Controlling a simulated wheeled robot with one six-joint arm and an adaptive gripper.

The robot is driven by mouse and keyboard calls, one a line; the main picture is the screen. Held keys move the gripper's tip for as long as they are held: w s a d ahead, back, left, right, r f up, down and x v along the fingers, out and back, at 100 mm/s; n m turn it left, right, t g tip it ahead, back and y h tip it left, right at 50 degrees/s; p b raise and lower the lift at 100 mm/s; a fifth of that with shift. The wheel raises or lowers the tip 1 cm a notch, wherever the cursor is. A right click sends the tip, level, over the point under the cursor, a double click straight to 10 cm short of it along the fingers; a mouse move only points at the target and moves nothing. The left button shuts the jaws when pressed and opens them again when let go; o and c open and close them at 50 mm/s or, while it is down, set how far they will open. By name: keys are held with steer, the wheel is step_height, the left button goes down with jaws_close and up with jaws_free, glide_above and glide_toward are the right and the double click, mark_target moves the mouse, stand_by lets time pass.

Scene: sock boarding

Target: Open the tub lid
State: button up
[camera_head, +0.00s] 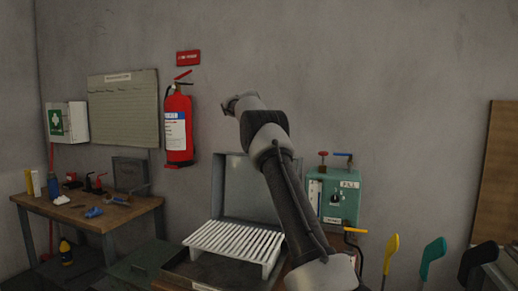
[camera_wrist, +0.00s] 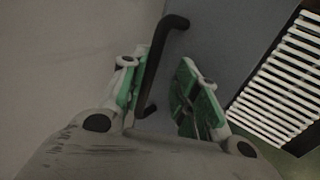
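The tub (camera_head: 172,276) is at the bottom centre of the head view. Its grey lid (camera_head: 232,180) stands upright at the back, so the tub is open. In the wrist view the lid (camera_wrist: 225,45) is a grey-blue panel with a dark bar handle (camera_wrist: 154,65). My gripper (camera_wrist: 162,80) is open, with green-padded fingers on both sides of the handle. The handle lies nearer the left finger; I cannot tell if they touch. In the head view my gripper (camera_head: 231,105) appears above the lid's top edge, partly hidden by my arm.
A white slatted rack (camera_head: 235,240) sits over the tub and shows at the right of the wrist view (camera_wrist: 285,80). A green control box (camera_head: 340,197) is on the right. A wooden table (camera_head: 115,215) with tools stands left. A fire extinguisher (camera_head: 178,130) hangs on the wall.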

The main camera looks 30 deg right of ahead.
steer(key=shift+a, duration=0.1)
steer(key=v, duration=1.2)
steer(key=s+a+m+y, duration=0.1)
steer(key=s+a, duration=0.4)
steer(key=s, duration=0.3)
steer(key=s+a+r+m+y, duration=0.1)
steer(key=s+a, duration=0.4)
steer(key=s, duration=0.3)
steer(key=s+a+m+y, duration=0.1)
steer(key=s+a, duration=0.4)
steer(key=s, duration=0.3)
steer(key=s+a+f+m+y, duration=0.1)
steer(key=s+a+f, duration=0.3)
steer(key=s+f, duration=0.5)
steer(key=s+a+f+m+y, duration=0.1)
steer(key=s+a+f+m, duration=0.2)
steer(key=s+f, duration=0.7)
steer(key=s, duration=0.6)
steer(key=shift+s+a+f+t, duration=0.15)
steer(key=shift+s+a+t, duration=0.2)
steer(key=shift+t, duration=0.05)
